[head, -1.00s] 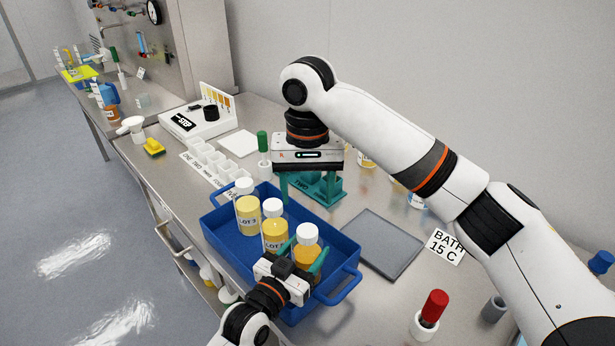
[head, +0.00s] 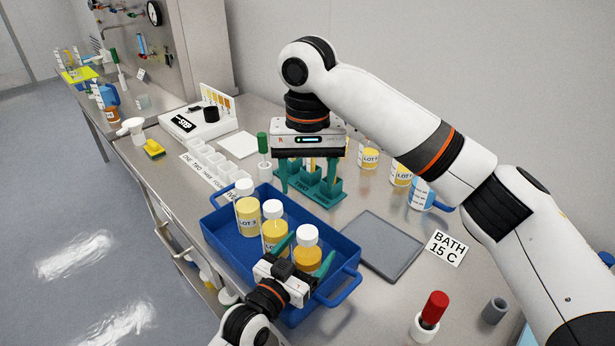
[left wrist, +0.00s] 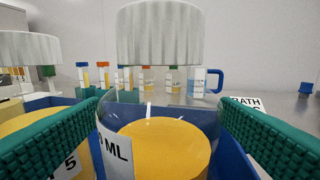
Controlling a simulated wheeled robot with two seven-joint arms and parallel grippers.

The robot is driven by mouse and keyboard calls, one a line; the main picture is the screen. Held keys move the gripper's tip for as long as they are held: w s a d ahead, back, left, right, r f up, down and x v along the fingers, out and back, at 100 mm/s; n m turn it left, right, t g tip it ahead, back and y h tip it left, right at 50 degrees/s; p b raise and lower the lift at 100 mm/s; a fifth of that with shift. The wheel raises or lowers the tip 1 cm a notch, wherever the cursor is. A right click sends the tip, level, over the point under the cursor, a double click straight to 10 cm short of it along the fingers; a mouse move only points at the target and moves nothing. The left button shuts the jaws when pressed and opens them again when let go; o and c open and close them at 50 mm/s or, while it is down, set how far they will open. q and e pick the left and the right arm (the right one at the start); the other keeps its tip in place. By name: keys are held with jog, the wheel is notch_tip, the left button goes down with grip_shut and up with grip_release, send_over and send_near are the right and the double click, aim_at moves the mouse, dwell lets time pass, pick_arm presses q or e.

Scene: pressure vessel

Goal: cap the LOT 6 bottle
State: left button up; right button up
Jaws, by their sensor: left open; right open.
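A bottle of orange-yellow liquid with a white cap (head: 308,235) stands at the near end of the blue tray (head: 222,238). Its lot number is not readable; the left wrist view shows part of an "ML" label on the bottle (left wrist: 160,150). The cap sits at its top. My left gripper (head: 307,254) is open, with its teal fingers on either side of this bottle. Two more white-capped bottles stand in the tray, LOT 3 (head: 248,216) and one with a partly hidden label (head: 275,236). My right gripper (head: 309,174) is open over the teal rack.
The teal rack (head: 325,195) marked TWO stands behind the tray. More LOT bottles (head: 369,157) and a blue-handled jug (head: 421,194) stand by the wall. A grey plate (head: 375,243), BATH 15 C card (head: 446,247) and red-capped item (head: 432,312) lie to the right.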

pick_arm(q)
jog(key=b+v, duration=0.2)
jog(key=v, duration=1)
